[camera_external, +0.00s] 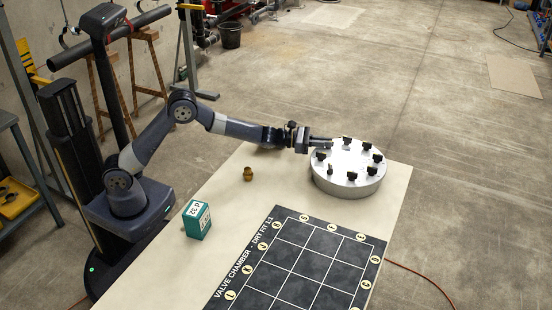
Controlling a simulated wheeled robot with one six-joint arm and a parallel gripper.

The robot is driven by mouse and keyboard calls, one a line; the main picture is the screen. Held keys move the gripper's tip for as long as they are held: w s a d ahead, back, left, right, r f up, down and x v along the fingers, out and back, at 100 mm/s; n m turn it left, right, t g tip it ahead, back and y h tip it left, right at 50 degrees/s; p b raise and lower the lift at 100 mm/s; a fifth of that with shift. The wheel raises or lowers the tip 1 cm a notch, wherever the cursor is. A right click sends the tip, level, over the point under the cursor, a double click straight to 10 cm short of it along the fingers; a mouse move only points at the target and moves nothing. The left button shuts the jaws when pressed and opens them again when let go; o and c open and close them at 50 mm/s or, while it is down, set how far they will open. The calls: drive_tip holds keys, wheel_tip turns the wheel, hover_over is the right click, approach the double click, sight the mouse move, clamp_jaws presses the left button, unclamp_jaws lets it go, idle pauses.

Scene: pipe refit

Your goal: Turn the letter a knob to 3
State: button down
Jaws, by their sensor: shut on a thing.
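A round light-grey drum (350,191) stands on the table's far right part. Several black knobs, such as one at the back (347,140) and one at the front (351,176), form a ring on its top. Their letters and numbers are too small to read, so I cannot tell which knob is a. My gripper (326,143) reaches in from the left, over the drum's back left rim. Its fingers are shut at the back left place in the ring, on a knob that they hide. That knob's pointing direction does not show.
The pale table (285,185) carries a small brass fitting (248,174), a green box (197,220) with a white label, and a dark gridded mat (300,262) with round yellowish marks. The table between the fitting and the drum is bare.

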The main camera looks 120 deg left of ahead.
drive_tip(key=shift+a+r, duration=0.1)
drive_tip(key=shift+r+h+p, duration=0.1)
drive_tip(key=shift+h+p, duration=0.2)
drive_tip(key=shift+p, duration=0.25)
drive_tip(key=shift+m+h+p, duration=0.3)
drive_tip(key=shift+m+h, duration=0.2)
drive_tip(key=shift+f, duration=0.2)
drive_tip(key=c, duration=1.5)
unclamp_jaws()
drive_tip(key=shift+s, duration=0.15)
